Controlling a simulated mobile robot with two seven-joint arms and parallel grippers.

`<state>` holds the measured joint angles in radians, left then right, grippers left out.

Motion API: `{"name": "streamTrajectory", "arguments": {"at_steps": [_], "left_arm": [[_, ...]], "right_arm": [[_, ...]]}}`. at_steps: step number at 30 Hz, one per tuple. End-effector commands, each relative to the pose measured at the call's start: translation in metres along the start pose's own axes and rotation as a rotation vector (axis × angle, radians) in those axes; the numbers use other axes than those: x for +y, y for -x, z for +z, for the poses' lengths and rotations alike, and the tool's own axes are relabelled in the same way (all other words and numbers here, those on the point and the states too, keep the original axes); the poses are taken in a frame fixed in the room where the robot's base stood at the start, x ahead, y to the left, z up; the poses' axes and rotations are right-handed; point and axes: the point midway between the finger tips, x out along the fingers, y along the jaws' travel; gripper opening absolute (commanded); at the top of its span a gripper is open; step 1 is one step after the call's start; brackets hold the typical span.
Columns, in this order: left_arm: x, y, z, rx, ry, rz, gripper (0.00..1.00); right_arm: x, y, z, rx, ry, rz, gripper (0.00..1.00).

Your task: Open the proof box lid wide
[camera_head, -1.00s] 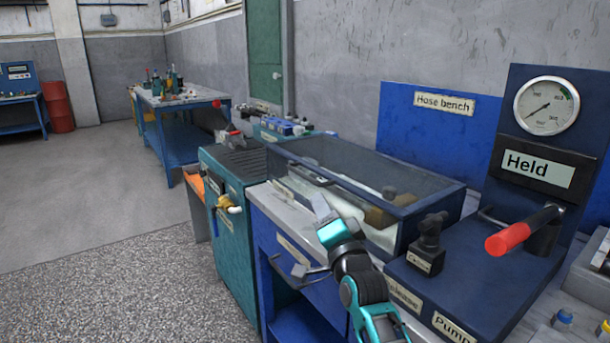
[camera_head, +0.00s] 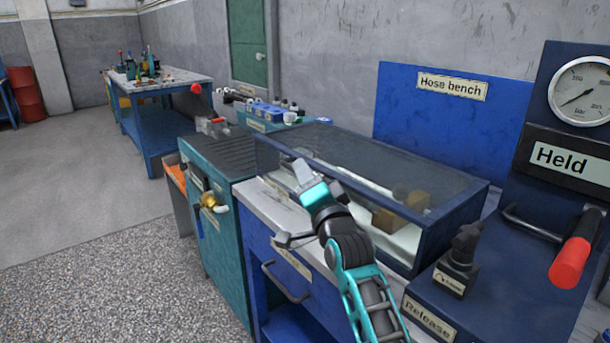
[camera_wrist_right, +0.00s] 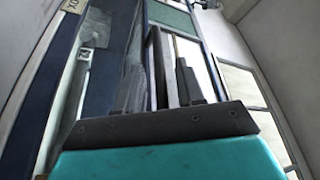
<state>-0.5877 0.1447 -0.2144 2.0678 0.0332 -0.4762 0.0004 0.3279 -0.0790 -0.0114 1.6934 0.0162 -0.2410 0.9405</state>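The proof box (camera_head: 455,228) is a dark-framed box with a see-through lid (camera_head: 375,160), standing on the bench. The lid looks down on the box. Pale material and a brown block show inside through the glass. My right gripper (camera_head: 304,174) is at the front of the box, near its rim. In the right wrist view my right gripper (camera_wrist_right: 165,90) has its two dark fingers apart, with dark bars showing between them. I cannot tell whether the fingers touch or grip these bars. My left gripper is out of view.
Right of the box are a black knob (camera_head: 463,246), a red-tipped pump lever (camera_head: 572,262) and a gauge (camera_head: 583,91). A teal cabinet (camera_head: 225,250) stands to the left. A drawer handle (camera_head: 284,284) is below the box. Floor at left is clear.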

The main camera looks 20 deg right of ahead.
Motion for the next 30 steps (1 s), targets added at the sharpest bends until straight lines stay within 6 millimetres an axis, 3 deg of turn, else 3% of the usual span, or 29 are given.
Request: {"name": "streamTrajectory", "arguments": {"at_steps": [5,17,30], "left_arm": [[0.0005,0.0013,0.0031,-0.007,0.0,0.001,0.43],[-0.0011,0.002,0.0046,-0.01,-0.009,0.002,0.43],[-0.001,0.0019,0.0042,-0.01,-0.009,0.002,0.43]], "right_arm": [[-0.0002,-0.0001,-0.0002,0.0,0.001,0.0,0.38],[-0.0001,-0.0001,-0.0002,0.0,0.001,0.0,0.01],[-0.0002,-0.0002,-0.0003,0.0,0.001,0.0,0.0]]}}
